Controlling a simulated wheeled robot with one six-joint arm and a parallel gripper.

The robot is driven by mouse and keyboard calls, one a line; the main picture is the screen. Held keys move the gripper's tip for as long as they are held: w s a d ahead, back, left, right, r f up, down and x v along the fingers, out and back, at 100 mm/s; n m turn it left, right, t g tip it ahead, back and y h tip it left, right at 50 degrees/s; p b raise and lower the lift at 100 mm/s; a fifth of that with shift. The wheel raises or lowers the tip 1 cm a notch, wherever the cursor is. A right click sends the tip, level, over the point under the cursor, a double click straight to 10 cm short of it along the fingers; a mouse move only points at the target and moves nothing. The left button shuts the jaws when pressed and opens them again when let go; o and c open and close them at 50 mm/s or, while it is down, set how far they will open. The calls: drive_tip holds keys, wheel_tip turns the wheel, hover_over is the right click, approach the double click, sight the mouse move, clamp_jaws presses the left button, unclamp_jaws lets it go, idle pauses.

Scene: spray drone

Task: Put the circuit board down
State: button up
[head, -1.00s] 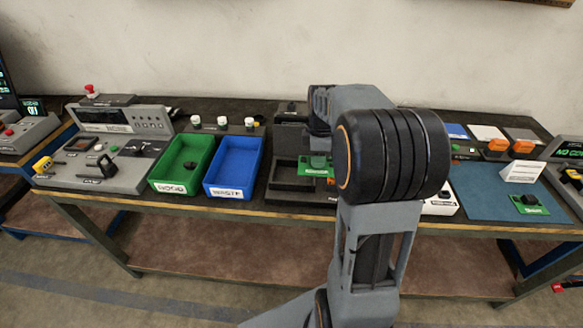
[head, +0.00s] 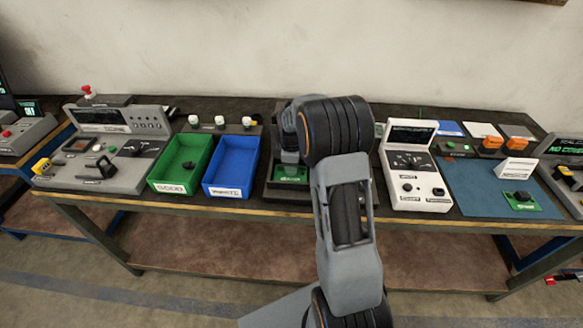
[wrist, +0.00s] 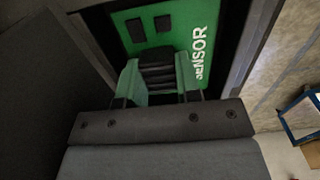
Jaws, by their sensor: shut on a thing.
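The circuit board (wrist: 175,22) is green with dark chips and white "SENSOR" lettering in the wrist view. My gripper (wrist: 158,82) is shut on the black block on the board. In the head view the board (head: 291,174) shows over the black tray (head: 284,192), in the middle of the bench. Dark tray walls surround much of it in the wrist view. I cannot tell whether the board touches the tray floor. My arm hides the gripper and the tray's right part in the head view.
Left of the tray stand a blue bin (head: 232,166) and a green bin (head: 181,163). Right of my arm is a white test device (head: 415,172). Another green board (head: 521,201) lies on the blue mat (head: 476,200). A grey console (head: 118,150) stands at the left.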

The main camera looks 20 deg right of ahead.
sight(289, 178)
drive_tip(key=shift+f, duration=0.45)
drive_tip(key=shift+f, duration=0.15)
drive_tip(key=o, duration=0.6)
drive_tip(key=shift+o, duration=0.2)
wheel_tip(289, 178, up, 15)
drive_tip(key=s+a+m, duration=0.1)
drive_tip(key=s+a, duration=0.1)
drive_tip(key=s, duration=0.1)
drive_tip(key=s+a+m+t, duration=0.2)
drive_tip(key=s+a+m, duration=0.2)
drive_tip(key=s, duration=0.5)
drive_tip(key=s+a+m+t, duration=0.2)
drive_tip(key=s+a+m, duration=0.2)
drive_tip(key=s+m, duration=0.3)
drive_tip(key=s, duration=0.3)
drive_tip(key=shift+a, duration=0.35)
